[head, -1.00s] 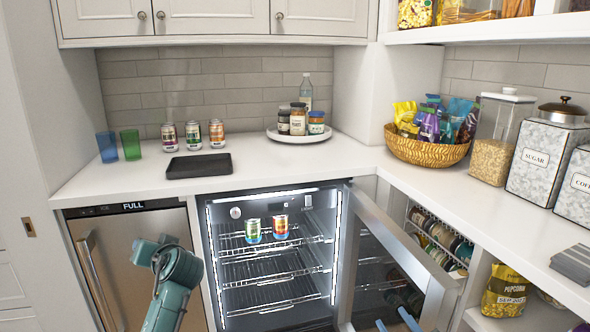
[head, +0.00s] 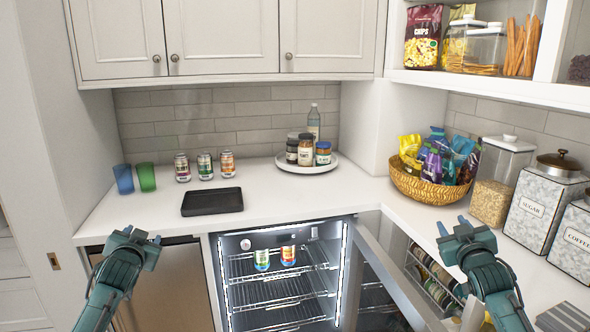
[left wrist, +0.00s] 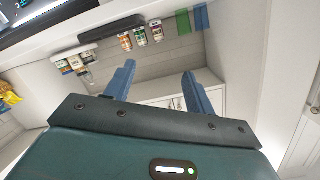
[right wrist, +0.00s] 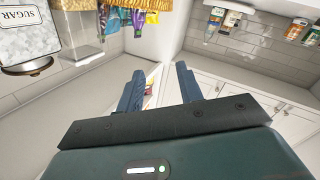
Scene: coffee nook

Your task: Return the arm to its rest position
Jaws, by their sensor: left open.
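My left gripper (head: 142,237) is raised at the lower left of the head view, in front of the counter's left part. In the left wrist view its two blue fingers (left wrist: 158,82) stand apart with nothing between them. My right gripper (head: 454,227) is raised at the lower right of the head view, in front of the right-hand counter. In the right wrist view its fingers (right wrist: 160,85) are also apart and empty. Both arms come up from the bottom of the head view.
The small fridge stands open, with two cans (head: 262,260) on its top shelf; its door (head: 395,285) juts out right of centre. The counter holds a black tray (head: 212,202), several cans, two cups (head: 146,177), a plate of jars, a wicker basket (head: 430,190) and canisters.

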